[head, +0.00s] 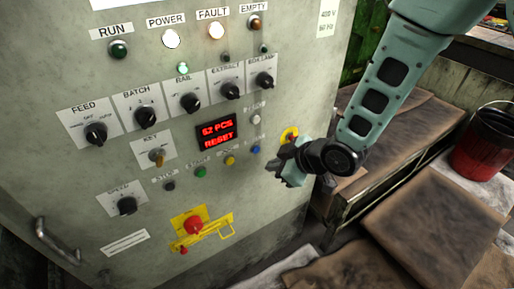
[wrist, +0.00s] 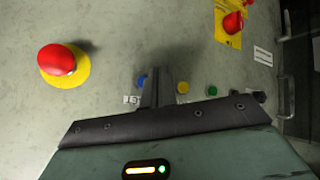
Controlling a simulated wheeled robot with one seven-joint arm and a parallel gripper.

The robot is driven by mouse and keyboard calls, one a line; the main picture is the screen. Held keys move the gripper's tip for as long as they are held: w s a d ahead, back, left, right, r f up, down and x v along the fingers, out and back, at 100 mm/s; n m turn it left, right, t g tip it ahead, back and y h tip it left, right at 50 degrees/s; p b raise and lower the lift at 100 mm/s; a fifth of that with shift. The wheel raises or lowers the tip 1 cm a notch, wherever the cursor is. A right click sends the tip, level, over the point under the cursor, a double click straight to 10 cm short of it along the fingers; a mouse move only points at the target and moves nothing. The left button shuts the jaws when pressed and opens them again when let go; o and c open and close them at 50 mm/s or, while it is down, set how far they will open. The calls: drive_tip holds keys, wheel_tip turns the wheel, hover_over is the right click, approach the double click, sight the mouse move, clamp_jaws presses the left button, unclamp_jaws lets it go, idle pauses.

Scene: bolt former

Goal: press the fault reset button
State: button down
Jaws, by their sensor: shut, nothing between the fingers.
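A blue button (head: 255,150) sits at the right end of the lower button row on the grey panel. Its label is too small to read, so I cannot confirm it is the fault reset. The FAULT lamp (head: 216,31) glows, and the red display (head: 217,132) reads "52 PCS RESET". My gripper (head: 276,168) is shut and empty, to the right of and below the blue button in the head view. In the wrist view my shut fingers (wrist: 157,80) show just right of the blue button (wrist: 141,81) and partly cover it. I cannot tell contact.
Yellow (head: 230,160), green (head: 200,172) and black (head: 169,186) buttons continue the row. A red mushroom button on yellow (wrist: 57,62) is near my gripper. Another red stop button (head: 193,224) has a yellow guard. A bench and red bucket (head: 483,143) stand right.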

drive_tip(key=shift+w+a, duration=0.55)
drive_tip(key=shift+w, duration=0.2)
drive_tip(key=shift+w+a, duration=0.5)
drive_tip(key=shift+w, duration=0.25)
drive_tip(key=shift+w, duration=0.1)
idle(0.9)
drive_tip(key=shift+w+a, duration=0.2)
drive_tip(key=shift+w, duration=0.05)
drive_tip(key=shift+w+a, duration=0.25)
drive_tip(key=shift+w, duration=0.15)
idle(0.9)
drive_tip(key=shift+s, duration=0.1)
drive_tip(key=shift+s+d, duration=0.45)
drive_tip(key=shift+s, duration=0.15)
drive_tip(key=shift+s, duration=0.1)
drive_tip(key=s+d, duration=0.1)
drive_tip(key=s, duration=0.1)
drive_tip(key=s+d+b, duration=0.1)
drive_tip(key=s, duration=0.1)
drive_tip(key=shift+d+b, duration=0.3)
drive_tip(key=shift+d, duration=0.1)
